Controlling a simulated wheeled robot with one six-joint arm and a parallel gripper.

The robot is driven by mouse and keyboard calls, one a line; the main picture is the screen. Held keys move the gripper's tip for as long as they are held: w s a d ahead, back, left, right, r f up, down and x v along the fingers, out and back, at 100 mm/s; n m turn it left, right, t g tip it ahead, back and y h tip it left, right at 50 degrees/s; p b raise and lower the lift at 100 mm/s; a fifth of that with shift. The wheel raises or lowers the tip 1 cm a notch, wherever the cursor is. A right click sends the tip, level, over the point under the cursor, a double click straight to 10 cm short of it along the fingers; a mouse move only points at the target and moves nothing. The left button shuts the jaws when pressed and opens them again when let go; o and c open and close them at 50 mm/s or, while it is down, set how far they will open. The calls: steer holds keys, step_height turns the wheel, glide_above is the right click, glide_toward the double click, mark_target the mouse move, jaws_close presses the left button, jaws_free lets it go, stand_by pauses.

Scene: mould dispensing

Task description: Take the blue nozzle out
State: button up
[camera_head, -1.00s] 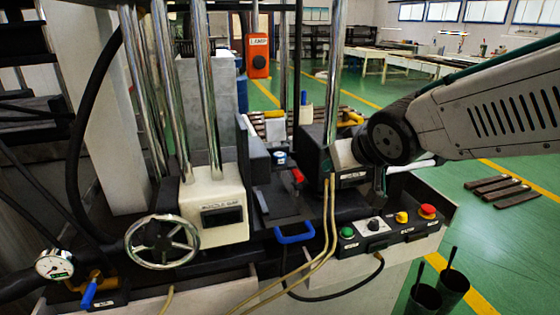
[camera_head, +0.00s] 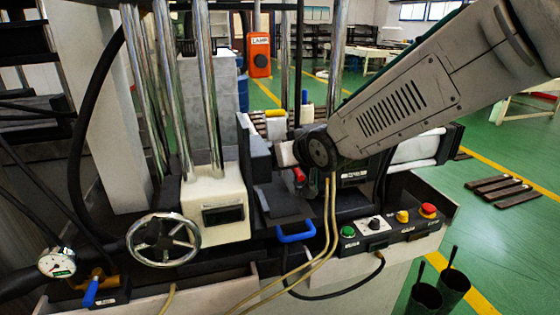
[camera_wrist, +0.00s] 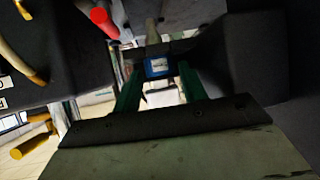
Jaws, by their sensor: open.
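The blue nozzle (camera_wrist: 158,67) shows in the wrist view as a small blue block with a pale label, below a grey stem in a dark recess. My gripper (camera_wrist: 158,76) is open. Its two green fingers stand on either side of the blue nozzle, with visible gaps, so it is not gripped. How far the fingertips reach in depth I cannot tell. In the head view my arm's end covers the place between the machine's dark blocks, and the nozzle and fingers are hidden there.
A red handle (camera_head: 299,175) is close beside my wrist; a red part (camera_wrist: 103,20) also shows in the wrist view. Chrome columns (camera_head: 205,90) stand to the left. A blue handle (camera_head: 295,236), hoses (camera_head: 328,215) and a button panel (camera_head: 385,229) lie in front.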

steer(key=c, duration=0.7)
steer(key=shift+c, duration=0.2)
steer(key=shift+r, duration=0.15)
